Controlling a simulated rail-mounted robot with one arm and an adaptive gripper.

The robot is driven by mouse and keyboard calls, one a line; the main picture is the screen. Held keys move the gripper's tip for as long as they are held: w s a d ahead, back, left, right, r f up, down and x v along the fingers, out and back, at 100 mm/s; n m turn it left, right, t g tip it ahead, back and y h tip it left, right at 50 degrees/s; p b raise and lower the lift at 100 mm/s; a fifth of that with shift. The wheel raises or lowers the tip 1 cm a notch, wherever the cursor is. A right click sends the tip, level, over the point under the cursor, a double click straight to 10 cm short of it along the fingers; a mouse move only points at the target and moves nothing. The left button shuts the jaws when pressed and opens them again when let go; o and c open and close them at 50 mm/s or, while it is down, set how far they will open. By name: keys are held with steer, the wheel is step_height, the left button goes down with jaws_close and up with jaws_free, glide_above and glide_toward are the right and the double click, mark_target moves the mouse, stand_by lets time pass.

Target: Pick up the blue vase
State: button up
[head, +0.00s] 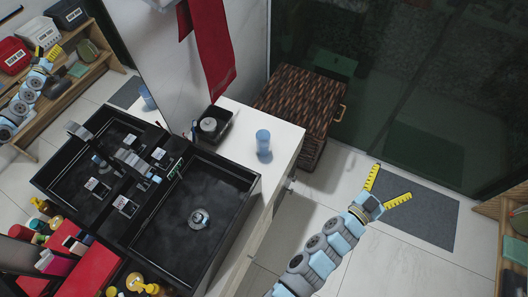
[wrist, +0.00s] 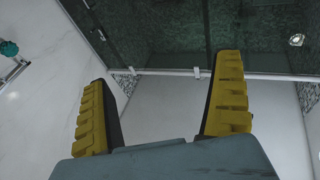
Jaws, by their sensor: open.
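The blue vase (head: 263,142) stands upright on the white counter (head: 285,137), to the right of the black sink and near the counter's right side. My gripper (head: 391,184) is open and empty, to the right of the vase and clear of the counter, above the floor area. In the wrist view my gripper (wrist: 162,95) shows two yellow fingers spread wide with nothing between them. The vase is not in the wrist view.
A black sink (head: 237,177) with a faucet lies left of the vase. A small black tray (head: 211,127) sits behind-left of it. A woven basket (head: 300,103) stands beyond the counter. A red towel (head: 211,50) hangs above. A grey mat (head: 420,217) lies on the floor.

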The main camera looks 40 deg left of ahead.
steer(key=w+a+f+n+g+y+b, duration=0.3)
steer(key=w+a+f+y+b, duration=0.3)
steer(key=f, duration=0.5)
steer(key=n+g+y+b, duration=1)
steer(key=n+g+b, duration=0.5)
glide_toward(266, 149)
steer(key=x, duration=0.7)
steer(key=shift+a+b, duration=0.2)
steer(key=shift+b, duration=0.15)
steer(key=shift+y, duration=0.3)
steer(key=shift+w+b+x, duration=0.25)
steer(key=shift+b+x, duration=0.05)
steer(key=shift+x, duration=1.15)
steer(key=shift+w+b+x, duration=0.2)
steer(key=shift+b+x, duration=0.05)
steer(key=shift+x, duration=1.15)
steer(key=c, duration=1.4)
steer(key=shift+o, duration=0.2)
steer(key=shift+r, duration=0.2)
